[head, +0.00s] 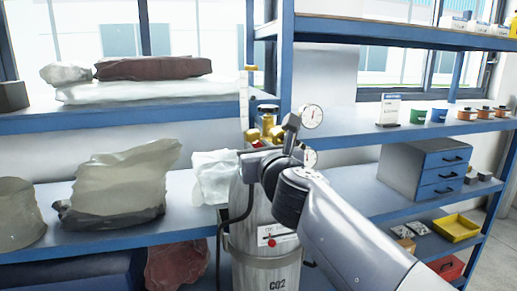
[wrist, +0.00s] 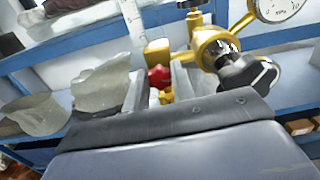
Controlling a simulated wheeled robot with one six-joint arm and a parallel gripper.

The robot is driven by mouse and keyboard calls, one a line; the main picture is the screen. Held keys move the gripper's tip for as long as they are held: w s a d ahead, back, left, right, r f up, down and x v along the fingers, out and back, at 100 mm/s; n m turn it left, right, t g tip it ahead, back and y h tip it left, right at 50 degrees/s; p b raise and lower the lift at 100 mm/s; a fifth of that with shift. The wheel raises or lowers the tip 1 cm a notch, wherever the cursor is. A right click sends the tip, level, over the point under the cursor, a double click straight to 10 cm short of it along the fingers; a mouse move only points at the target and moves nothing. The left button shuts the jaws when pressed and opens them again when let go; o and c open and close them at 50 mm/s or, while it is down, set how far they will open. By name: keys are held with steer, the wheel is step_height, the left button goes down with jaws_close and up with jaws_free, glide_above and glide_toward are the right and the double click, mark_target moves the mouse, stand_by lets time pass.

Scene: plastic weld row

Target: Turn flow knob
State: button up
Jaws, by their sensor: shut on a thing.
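The flow knob, a small red knob (wrist: 159,77), shows in the wrist view between the two pale fingers of my gripper (wrist: 162,90). The fingers stand on either side of it and are shut on it. In the head view a bit of the red knob (head: 256,143) shows just above my gripper, whose fingers are mostly hidden. Brass regulator fittings (head: 268,125) surround it, with a clear scaled flow tube (wrist: 132,18) above. They sit on top of a grey CO2 cylinder (head: 262,225).
Right of the knob are a dark round knob (wrist: 248,75) and a pressure gauge (head: 312,116), close to my wrist. A black hose (head: 224,228) hangs at the left of the cylinder. Blue shelves carry bags (head: 118,185) at left and a drawer box (head: 425,168) at right.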

steer(key=n+p, duration=0.1)
steer(key=n, duration=0.9)
stand_by(0.3)
stand_by(0.4)
steer(key=o, duration=1)
